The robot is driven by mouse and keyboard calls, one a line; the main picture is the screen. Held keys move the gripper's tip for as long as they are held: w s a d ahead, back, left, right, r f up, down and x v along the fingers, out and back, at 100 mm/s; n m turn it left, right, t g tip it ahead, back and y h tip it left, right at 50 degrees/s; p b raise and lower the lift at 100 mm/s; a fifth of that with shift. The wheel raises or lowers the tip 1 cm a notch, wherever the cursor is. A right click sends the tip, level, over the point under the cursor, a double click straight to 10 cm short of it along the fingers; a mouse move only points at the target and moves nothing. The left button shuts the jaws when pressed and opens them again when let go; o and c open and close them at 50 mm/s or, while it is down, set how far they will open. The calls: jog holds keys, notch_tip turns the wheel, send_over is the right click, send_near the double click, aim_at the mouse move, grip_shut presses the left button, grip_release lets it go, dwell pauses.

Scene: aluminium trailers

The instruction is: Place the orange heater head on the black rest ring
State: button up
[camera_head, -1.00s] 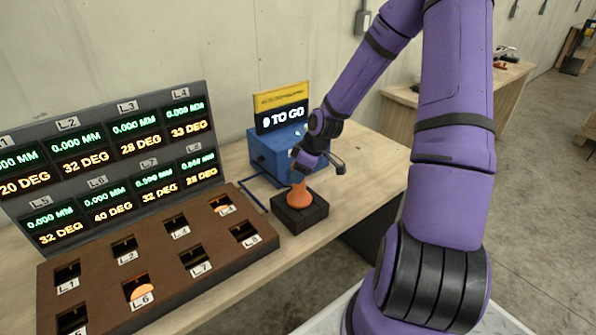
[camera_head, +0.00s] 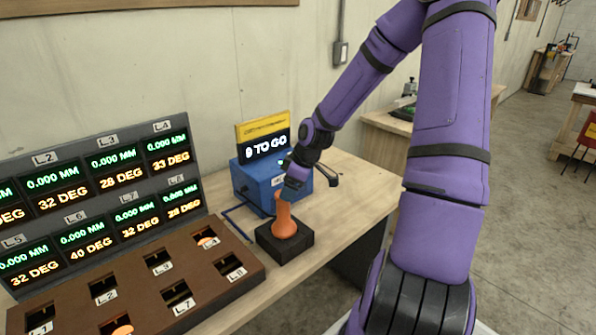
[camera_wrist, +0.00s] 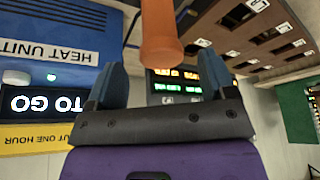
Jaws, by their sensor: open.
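The orange heater head (camera_head: 284,221) stands upright on a square black block (camera_head: 284,246) on the bench; it also shows in the wrist view (camera_wrist: 160,35). A separate black rest ring cannot be made out; the heater head's foot hides the block's middle. My gripper (camera_head: 291,186) is at the top of the heater head. In the wrist view, its two blue fingers (camera_wrist: 160,62) are spread, with the heater head's end between or just beyond their tips. Contact cannot be told.
The blue heat unit (camera_head: 262,176), with its "TO GO" display, stands close behind. At left are a brown rack (camera_head: 140,285) with labelled slots, some holding orange pieces, and a readout panel (camera_head: 105,195). Bare bench lies right of the block.

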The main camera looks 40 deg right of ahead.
jog(key=s+a+r+m+h, duration=0.25)
jog(key=s+a+r, duration=0.3)
jog(key=r, duration=0.45)
jog(key=s+a+r+m+h, duration=0.25)
jog(key=s+a+r, duration=0.3)
jog(key=r, duration=0.45)
jog(key=s+a+r+m+t+y, duration=0.1)
jog(key=s+a+r+m+y, duration=0.1)
jog(key=s+r, duration=0.6)
jog(key=s+a+m, duration=0.1)
jog(key=s, duration=0.4)
jog(key=shift+s+a+t, duration=0.3)
jog(key=shift+s+t, duration=0.05)
jog(key=shift+t, duration=0.05)
